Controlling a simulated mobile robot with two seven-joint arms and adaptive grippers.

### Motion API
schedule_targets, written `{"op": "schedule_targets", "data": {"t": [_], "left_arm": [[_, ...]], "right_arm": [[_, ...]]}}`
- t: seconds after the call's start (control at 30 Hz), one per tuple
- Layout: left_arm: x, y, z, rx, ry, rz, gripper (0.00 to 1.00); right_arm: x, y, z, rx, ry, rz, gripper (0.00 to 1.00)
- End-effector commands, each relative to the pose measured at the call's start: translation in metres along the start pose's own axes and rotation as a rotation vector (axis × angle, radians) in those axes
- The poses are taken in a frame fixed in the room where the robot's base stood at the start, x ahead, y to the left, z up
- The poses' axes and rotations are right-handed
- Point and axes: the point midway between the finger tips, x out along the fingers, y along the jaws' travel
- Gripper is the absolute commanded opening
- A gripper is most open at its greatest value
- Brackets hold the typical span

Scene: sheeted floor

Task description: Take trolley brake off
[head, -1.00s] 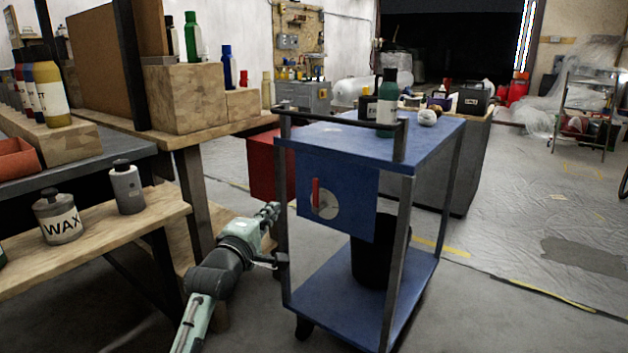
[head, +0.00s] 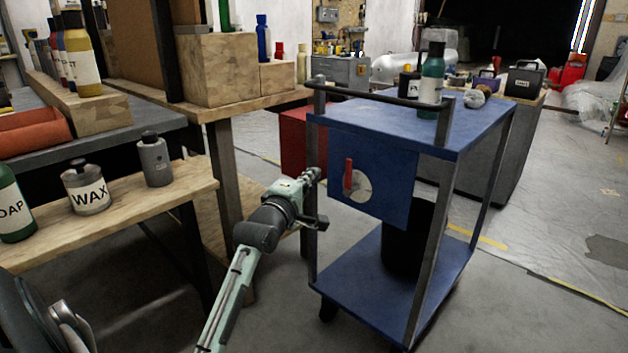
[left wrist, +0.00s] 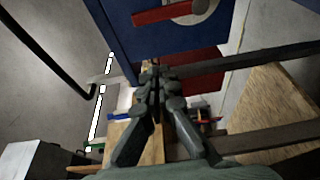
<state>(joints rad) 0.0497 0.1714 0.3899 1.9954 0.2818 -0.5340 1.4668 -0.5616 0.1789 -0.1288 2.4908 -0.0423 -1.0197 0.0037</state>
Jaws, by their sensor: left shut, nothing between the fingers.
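The blue trolley (head: 380,115) stands right of centre in the head view. Its blue front panel (head: 395,180) carries a pale disc (head: 362,190) with a red brake lever (head: 348,177), which points upright. My left gripper (head: 314,176) is shut and empty beside the trolley's left front post, left of the lever and apart from it. In the left wrist view the shut fingers (left wrist: 154,82) point toward the panel's lower edge. There the red lever (left wrist: 162,15) lies across the top, beyond the fingertips. My right gripper is not in view.
A wooden bench (head: 115,215) with a wax tin (head: 88,188) and bottles stands left of my arm. A green bottle (head: 431,80) and other items stand on the trolley top. A black bin (head: 405,240) stands on its lower shelf. Open floor lies to the right.

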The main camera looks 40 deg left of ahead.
Motion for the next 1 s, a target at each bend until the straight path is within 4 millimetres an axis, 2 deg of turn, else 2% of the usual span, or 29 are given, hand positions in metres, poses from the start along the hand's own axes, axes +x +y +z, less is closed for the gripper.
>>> {"op": "schedule_targets", "data": {"t": [0.1,0.3,0.43,0.6,1.0], "left_arm": [[0.028,0.001,0.000,0.000,0.000,0.002,0.00],[0.070,0.000,0.000,0.001,0.000,0.001,0.00],[0.060,-0.001,0.022,-0.003,-0.002,0.000,0.00],[0.055,0.000,0.035,-0.002,0.000,0.000,0.00],[0.053,0.000,0.038,0.000,0.001,0.000,0.00]], "right_arm": [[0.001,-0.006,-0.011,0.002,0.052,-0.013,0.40],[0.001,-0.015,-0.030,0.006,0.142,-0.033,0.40],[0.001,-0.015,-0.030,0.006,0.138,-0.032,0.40],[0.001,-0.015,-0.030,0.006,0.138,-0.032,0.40],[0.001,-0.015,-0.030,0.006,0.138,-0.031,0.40]]}}
